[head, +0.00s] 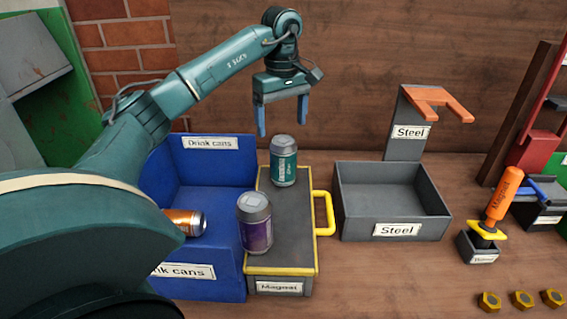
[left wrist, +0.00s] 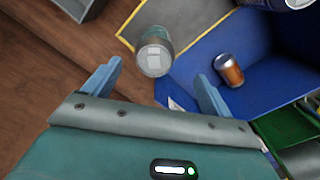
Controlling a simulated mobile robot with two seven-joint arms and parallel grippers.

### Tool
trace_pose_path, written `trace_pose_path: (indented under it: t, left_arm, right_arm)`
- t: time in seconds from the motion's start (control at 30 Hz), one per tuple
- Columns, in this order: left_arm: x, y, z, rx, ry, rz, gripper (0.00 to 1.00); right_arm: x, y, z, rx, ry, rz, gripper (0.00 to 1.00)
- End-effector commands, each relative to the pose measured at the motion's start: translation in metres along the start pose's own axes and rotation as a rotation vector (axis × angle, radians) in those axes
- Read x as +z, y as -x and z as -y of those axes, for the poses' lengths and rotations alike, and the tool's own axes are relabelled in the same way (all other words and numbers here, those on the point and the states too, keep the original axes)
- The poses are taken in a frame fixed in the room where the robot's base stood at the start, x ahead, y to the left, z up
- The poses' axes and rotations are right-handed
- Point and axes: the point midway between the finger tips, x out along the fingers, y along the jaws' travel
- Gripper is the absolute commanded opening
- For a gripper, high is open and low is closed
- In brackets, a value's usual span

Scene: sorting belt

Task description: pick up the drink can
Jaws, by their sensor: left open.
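A teal drink can (head: 284,168) with a grey lid stands upright on the dark, yellow-edged top labelled "Magnet" (head: 283,258). A purple can (head: 255,230) stands upright nearer the front of the same top. An orange can (head: 183,221) lies in the blue "Drink cans" bin (head: 219,150), partly hidden by my arm. My left gripper (head: 282,128) is open and empty, its blue fingers pointing down above the teal can. In the left wrist view, the teal can (left wrist: 155,52) shows just beyond and between the fingertips (left wrist: 158,70); the orange can (left wrist: 229,70) is to the right.
A yellow handle (head: 328,213) sticks out right of the Magnet top. A grey "Steel" tray (head: 393,228) stands to the right, with an orange fork (head: 436,103) on a post behind it. An orange-handled magnet tool (head: 501,196) and several nuts are at far right.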

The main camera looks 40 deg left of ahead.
Motion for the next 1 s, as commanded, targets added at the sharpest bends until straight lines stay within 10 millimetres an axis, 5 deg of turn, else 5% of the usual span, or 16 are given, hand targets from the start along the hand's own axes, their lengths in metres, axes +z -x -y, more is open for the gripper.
trace_pose_path:
  t: [0.2,0.7,1.0]
  left_arm:
    - [0.0,-0.04,0.0,-0.002,0.001,0.0,0.84]
    - [-0.004,-0.094,-0.007,-0.001,0.0,0.002,0.84]
    - [-0.004,-0.103,-0.008,0.003,-0.001,0.001,0.84]
  right_arm:
    - [0.004,0.002,-0.002,0.002,0.005,0.011,0.0]
    - [0.0,0.006,0.0,-0.004,0.021,0.015,0.0]
    - [0.001,0.005,0.001,-0.004,0.022,0.016,0.0]
